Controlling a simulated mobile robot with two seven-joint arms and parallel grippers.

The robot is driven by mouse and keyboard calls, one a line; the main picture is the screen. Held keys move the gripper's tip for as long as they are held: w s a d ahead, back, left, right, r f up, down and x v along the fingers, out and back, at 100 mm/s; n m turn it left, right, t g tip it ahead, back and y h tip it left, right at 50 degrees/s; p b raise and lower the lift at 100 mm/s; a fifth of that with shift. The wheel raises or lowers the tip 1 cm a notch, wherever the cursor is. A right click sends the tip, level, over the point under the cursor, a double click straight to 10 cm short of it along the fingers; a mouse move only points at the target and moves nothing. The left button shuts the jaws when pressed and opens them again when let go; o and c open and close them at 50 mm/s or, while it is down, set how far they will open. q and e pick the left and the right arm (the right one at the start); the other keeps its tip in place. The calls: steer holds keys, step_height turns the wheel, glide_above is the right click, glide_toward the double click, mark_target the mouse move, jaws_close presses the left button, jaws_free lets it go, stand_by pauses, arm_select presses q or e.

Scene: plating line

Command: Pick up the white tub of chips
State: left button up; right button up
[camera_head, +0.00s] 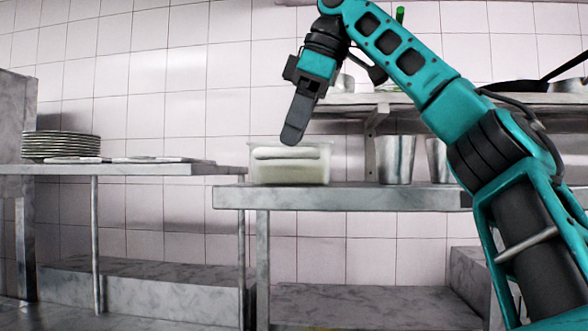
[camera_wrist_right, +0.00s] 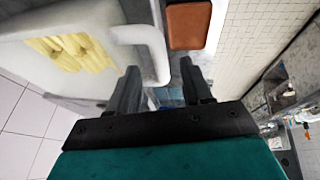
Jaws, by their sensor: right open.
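The white tub of chips (camera_head: 290,170) stands at the left end of the right steel table, with a pale handle bar across its near side in the head view. In the right wrist view, yellow chips (camera_wrist_right: 75,52) lie inside it, and its white handle (camera_wrist_right: 152,45) reaches down between the fingers. My right gripper (camera_head: 293,138) points down at the tub's top edge, at the handle. In the right wrist view the right gripper (camera_wrist_right: 163,84) has its fingers apart, one on each side of the handle; I cannot tell whether they touch it. My left gripper is out of view.
Metal pots (camera_head: 397,160) stand right of the tub, under a wall shelf (camera_head: 350,99). A plate stack (camera_head: 60,146) is on the left table (camera_head: 130,170). A pan (camera_head: 517,86) sits on the shelf. A reddish-brown block (camera_wrist_right: 188,26) shows beyond the handle in the wrist view.

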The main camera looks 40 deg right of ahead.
mark_target(282, 163)
steer(key=shift+x, duration=3.2)
steer(key=shift+c, duration=0.2)
jaws_close()
